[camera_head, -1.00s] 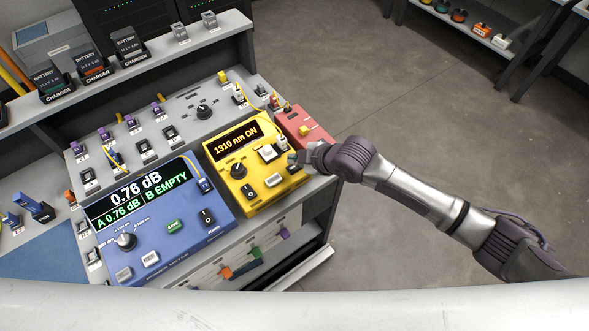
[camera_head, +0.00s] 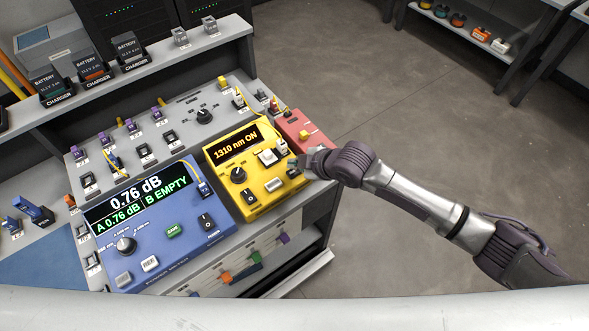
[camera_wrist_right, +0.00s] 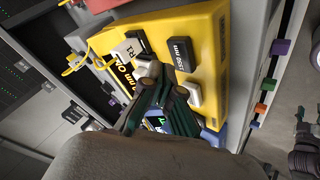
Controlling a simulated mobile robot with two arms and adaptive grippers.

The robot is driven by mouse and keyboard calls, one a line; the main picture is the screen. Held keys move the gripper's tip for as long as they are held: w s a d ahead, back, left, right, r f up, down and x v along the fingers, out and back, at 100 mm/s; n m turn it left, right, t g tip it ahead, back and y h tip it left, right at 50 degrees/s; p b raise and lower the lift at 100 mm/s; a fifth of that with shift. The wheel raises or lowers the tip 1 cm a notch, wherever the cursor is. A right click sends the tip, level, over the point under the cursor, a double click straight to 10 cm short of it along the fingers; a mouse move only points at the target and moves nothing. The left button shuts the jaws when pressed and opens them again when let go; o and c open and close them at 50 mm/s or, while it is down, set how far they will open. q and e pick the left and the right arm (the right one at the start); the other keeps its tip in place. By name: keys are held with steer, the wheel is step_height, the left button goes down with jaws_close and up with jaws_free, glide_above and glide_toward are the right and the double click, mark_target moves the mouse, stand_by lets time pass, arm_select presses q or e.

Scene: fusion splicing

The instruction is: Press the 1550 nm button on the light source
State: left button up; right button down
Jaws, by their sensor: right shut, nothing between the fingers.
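The yellow light source (camera_head: 222,157) sits on the bench, its display reading 1310 nm ON. Another white button (camera_wrist_right: 147,68) lies closer to the display. My right gripper (camera_head: 292,164) is shut and empty at the light source's right side. Its fingertips (camera_wrist_right: 165,87) appear between the two buttons in the wrist view; I cannot tell whether they touch anything.
The blue power meter (camera_head: 190,240) stands left of the light source, reading 0.76 dB. A red box (camera_head: 312,138) adjoins it at the back right. A battery shelf (camera_head: 160,58) runs along the back. Open floor (camera_head: 400,110) lies to the right.

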mark_target(296, 173)
stand_by(0.4)
steer(key=shift+f, duration=0.45)
steer(key=shift+f+b, duration=0.35)
steer(key=shift+f, duration=0.1)
stand_by(0.5)
stand_by(0.4)
steer(key=shift+r+p, duration=0.9)
steer(key=shift+p, duration=0.05)
step_height(296, 173, up, 5)
steer(key=p, duration=0.5)
stand_by(0.4)
